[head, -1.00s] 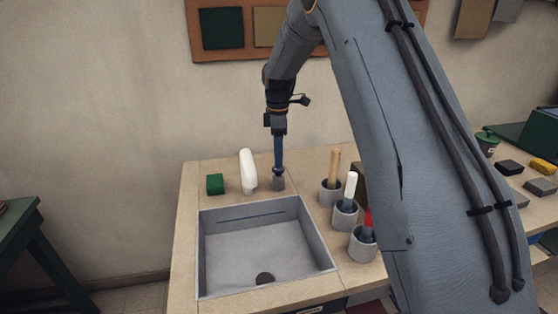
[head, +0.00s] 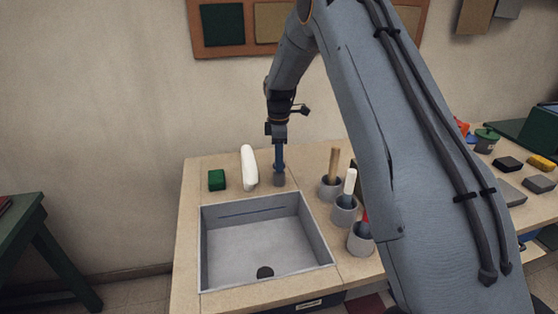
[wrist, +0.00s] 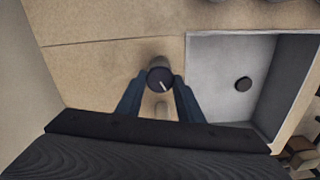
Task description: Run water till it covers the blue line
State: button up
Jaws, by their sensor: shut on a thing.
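The grey sink basin (head: 205,245) is set into the wooden counter. A dark blue line (head: 240,212) runs along its back inner wall and is visible. The basin floor and its dark drain (head: 265,272) show, and I see no water in the basin. A white tap spout (head: 249,167) stands behind the basin, with no stream visible from it. A grey knob (head: 279,181) with a dark top stands right of the spout. My gripper (head: 279,168) points down and is shut on the knob. The wrist view shows the blue fingers on both sides of the knob (wrist: 160,79), whose top bears a white mark.
A green block (head: 217,180) sits left of the spout. Grey pots with brushes or handles (head: 345,210) stand right of the basin, close to my arm. A green table (head: 30,215) stands at the left.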

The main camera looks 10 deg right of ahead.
jog(key=shift+m+b, duration=0.75)
jog(key=shift+m, duration=1.05)
jog(key=o, duration=1.1)
jog(key=shift+r+b, duration=1.2)
jog(key=shift+r, duration=2.75)
